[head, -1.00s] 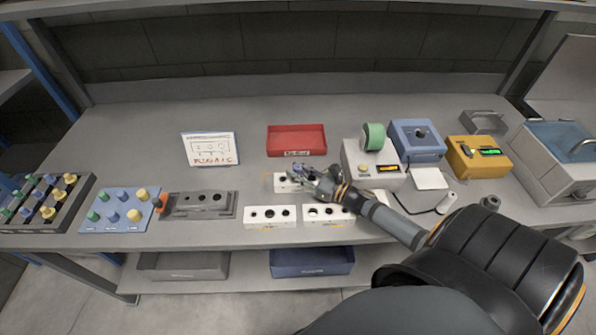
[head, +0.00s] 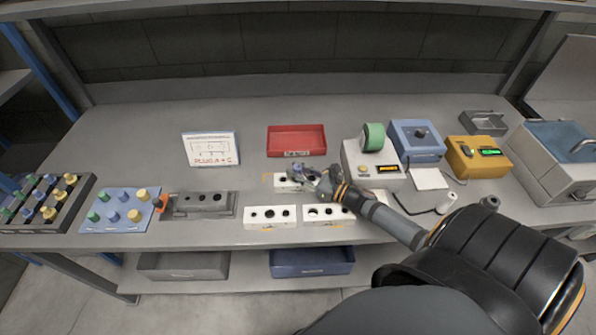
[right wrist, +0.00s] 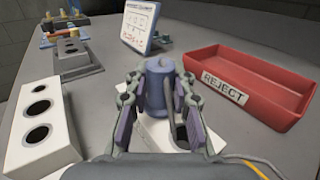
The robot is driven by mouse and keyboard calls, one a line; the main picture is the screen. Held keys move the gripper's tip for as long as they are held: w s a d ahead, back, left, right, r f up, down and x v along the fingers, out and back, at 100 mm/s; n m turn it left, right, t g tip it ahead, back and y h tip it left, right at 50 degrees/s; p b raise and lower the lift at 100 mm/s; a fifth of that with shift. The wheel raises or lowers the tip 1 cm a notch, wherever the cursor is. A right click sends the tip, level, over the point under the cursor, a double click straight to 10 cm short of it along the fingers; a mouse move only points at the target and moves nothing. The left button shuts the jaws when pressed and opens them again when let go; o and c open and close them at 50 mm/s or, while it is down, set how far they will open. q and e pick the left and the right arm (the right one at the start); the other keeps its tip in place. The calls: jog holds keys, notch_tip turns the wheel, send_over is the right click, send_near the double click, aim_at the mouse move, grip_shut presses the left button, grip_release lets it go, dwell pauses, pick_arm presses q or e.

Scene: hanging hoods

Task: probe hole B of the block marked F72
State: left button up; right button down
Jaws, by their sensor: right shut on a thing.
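My right gripper (head: 308,174) is shut on a blue-grey cylindrical plug (right wrist: 159,84), held between its fingers in the right wrist view. The plug is over or at the rear white block (head: 282,183), which is partly hidden by the gripper. One dark hole (right wrist: 182,134) of this block shows beside the plug; I cannot tell whether the plug's lower end is in a hole. Two more white blocks with holes, a front left one (head: 270,224) and a front right one (head: 328,221), lie nearer the front edge. I cannot read F72 on any block. My left gripper is not in view.
A red REJECT tray (head: 296,153) stands behind the rear block. A white sign (head: 210,149), a dark grey holed fixture (head: 203,212) and a blue plug board (head: 110,222) are at the left. A device with a green roll (head: 373,137) stands to the right.

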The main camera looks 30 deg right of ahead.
jog(key=shift+r+p, duration=2.7)
jog(key=shift+r, duration=0.25)
